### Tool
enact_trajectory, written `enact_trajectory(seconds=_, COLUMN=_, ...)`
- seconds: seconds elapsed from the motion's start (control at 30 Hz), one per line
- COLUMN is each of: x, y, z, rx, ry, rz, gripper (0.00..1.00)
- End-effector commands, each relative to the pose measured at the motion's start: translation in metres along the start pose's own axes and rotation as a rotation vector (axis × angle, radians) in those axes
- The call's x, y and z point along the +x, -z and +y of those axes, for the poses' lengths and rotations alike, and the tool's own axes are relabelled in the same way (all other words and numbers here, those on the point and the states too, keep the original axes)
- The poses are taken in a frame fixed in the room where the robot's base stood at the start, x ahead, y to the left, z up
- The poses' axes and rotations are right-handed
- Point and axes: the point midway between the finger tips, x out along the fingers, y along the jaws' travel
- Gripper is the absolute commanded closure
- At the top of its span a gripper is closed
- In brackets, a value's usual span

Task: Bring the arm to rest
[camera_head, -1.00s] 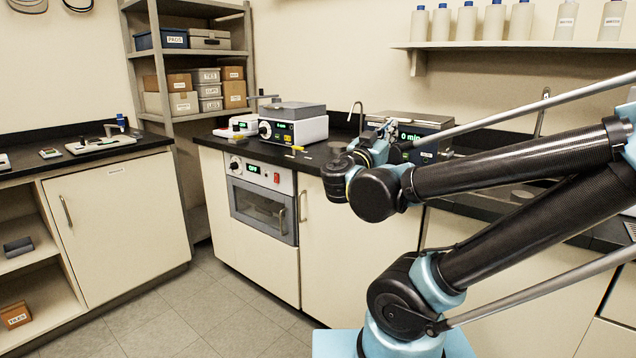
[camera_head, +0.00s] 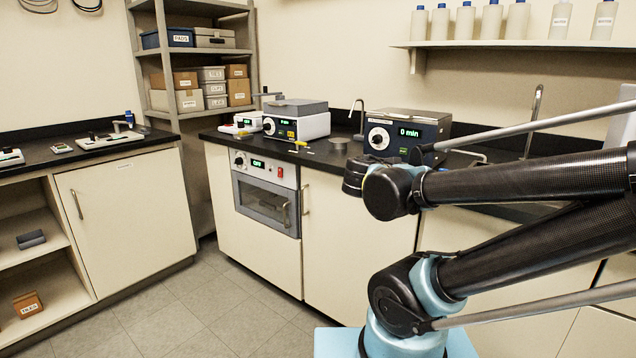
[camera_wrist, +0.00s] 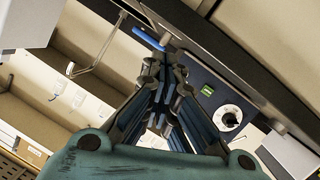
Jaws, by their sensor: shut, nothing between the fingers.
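My gripper (camera_wrist: 162,75) shows in the wrist view with its dark linked fingers drawn together and nothing between them. In the head view my arm is folded, with its black links reaching in from the right and its wrist end over the front edge of the counter. The gripper is mostly hidden behind the wrist there. A dark blue box with a dial and a "0 min" display (camera_head: 378,137) stands on the counter behind my wrist. Its dial face also shows in the wrist view (camera_wrist: 205,108), beyond the fingers.
A white instrument (camera_head: 300,124) stands left of the dial box, with a round grey dish (camera_head: 339,143) between them. An oven (camera_head: 265,190) is built in below. A shelf of bottles (camera_head: 520,44) hangs above. The floor (camera_head: 200,310) at left is clear.

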Motion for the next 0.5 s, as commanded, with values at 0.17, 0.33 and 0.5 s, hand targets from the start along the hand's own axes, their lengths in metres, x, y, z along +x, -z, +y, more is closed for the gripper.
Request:
enact_trajectory(seconds=0.17, x=0.009, y=-0.074, z=0.008, rx=-0.162, ry=0.05, rz=-0.295, gripper=1.0)
enact_trajectory(seconds=0.33, x=-0.004, y=-0.137, z=0.005, rx=-0.278, ry=0.182, rz=-0.548, gripper=1.0)
enact_trajectory(seconds=0.5, x=-0.031, y=-0.185, z=-0.008, rx=-0.342, ry=0.379, rz=-0.749, gripper=1.0)
